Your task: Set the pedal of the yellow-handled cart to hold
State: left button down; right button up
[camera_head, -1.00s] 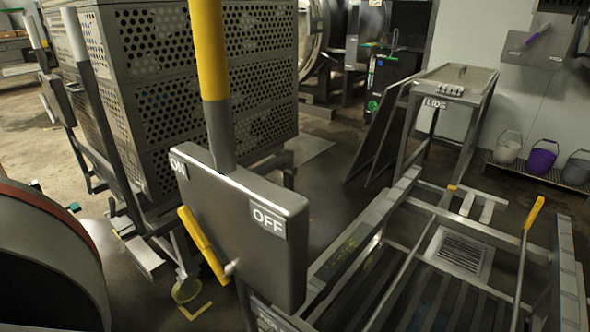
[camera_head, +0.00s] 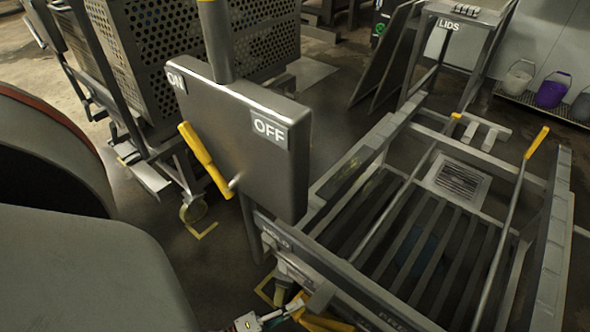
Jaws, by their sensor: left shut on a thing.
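The yellow-handled cart is the low slatted frame (camera_head: 452,195) at centre right. On the cart's near rail I read HOLD at the left end and part of a second label, apparently FREE, further right. A yellow pedal (camera_head: 325,322) shows below the rail at the bottom edge, partly cut off. My left gripper (camera_head: 292,310) is at the pedal and appears shut on it; the contact is small and partly hidden. My right gripper is not in view.
A perforated basket cart (camera_head: 180,50) stands at the upper left, with a caster (camera_head: 193,211) near the post. A LIDS stand (camera_head: 470,25) and a purple bucket (camera_head: 552,92) are at the back right.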

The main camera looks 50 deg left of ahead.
pick_arm(q)
jog(key=c, duration=2.2)
grip_release()
jog(key=shift+o, duration=0.2)
jog(key=shift+s+r, duration=0.1)
jog(key=shift+r, duration=0.05)
